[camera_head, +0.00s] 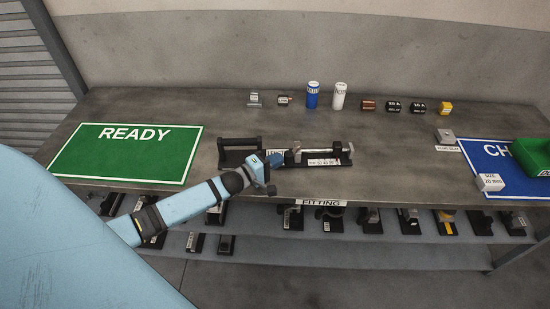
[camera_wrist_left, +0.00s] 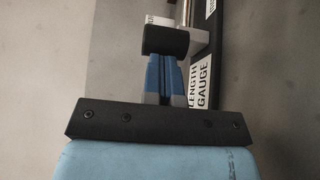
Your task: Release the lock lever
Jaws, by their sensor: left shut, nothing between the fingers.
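The length gauge (camera_head: 325,161) lies on the bench at the middle front, a black base with a metal rod and a label. It also shows in the left wrist view (camera_wrist_left: 206,60), with "LENGTH GAUGE" on its side. A black rounded block (camera_wrist_left: 165,41), which looks like the lock lever's knob, is right at my fingertips; whether they touch it I cannot tell. My left gripper (camera_head: 277,157) is shut and empty at the gauge's left end; its blue fingers also show in the left wrist view (camera_wrist_left: 166,78). The lever's position is hidden in the head view.
A black handled stand (camera_head: 240,156) is left of the gauge, close to my left wrist. The green READY mat (camera_head: 125,155) is at left; a blue mat (camera_head: 480,150) and green bin (camera_head: 532,158) are at right. Bottles and small parts line the back.

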